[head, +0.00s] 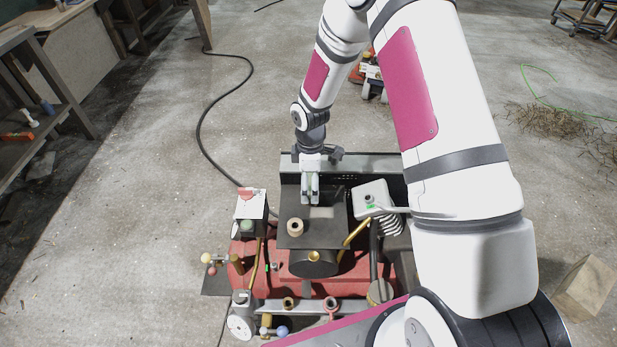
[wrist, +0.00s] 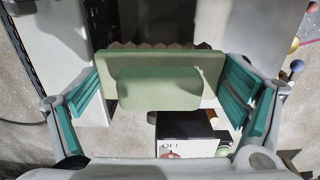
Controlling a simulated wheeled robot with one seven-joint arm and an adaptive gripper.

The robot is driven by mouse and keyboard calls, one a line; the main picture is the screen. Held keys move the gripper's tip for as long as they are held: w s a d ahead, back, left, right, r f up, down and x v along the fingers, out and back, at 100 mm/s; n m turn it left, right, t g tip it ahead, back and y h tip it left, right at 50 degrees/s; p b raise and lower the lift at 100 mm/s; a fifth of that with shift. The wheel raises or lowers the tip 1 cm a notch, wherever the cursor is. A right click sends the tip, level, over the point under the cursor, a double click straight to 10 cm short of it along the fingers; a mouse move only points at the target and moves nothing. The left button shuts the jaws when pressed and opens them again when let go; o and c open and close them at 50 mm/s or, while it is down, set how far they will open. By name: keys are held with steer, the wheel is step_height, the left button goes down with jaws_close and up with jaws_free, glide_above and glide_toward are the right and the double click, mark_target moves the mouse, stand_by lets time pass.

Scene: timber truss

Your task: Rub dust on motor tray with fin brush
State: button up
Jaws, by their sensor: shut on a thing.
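My gripper (head: 311,190) points down over the back part of the dark motor tray (head: 327,236) in the head view. In the wrist view its teal pads (wrist: 160,88) are shut on the sides of the pale green fin brush (wrist: 160,88). A scalloped tan row, likely bristles, shows along the brush's far edge. The dark surface beyond it in the wrist view (wrist: 195,22) seems to be the tray. A paler grey patch (head: 321,212) on the tray may be dust. Whether the brush touches the tray is hidden.
A wooden-coloured ring (head: 295,227) stands on the tray. A dark panel (head: 290,165) rises behind. The red tank (head: 270,280) lies below.

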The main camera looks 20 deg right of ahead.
steer(key=shift+f+b, duration=0.4)
steer(key=shift+f, duration=0.55)
steer(key=shift+d+f, duration=0.15)
steer(key=shift+d, duration=0.05)
steer(key=shift+s+d+p, duration=0.15)
steer(key=shift+s+d, duration=0.1)
steer(key=shift+d, duration=0.45)
steer(key=shift+s+d+p, duration=0.15)
steer(key=shift+s+d, duration=0.05)
steer(key=shift+d, duration=0.45)
steer(key=shift+f, duration=0.2)
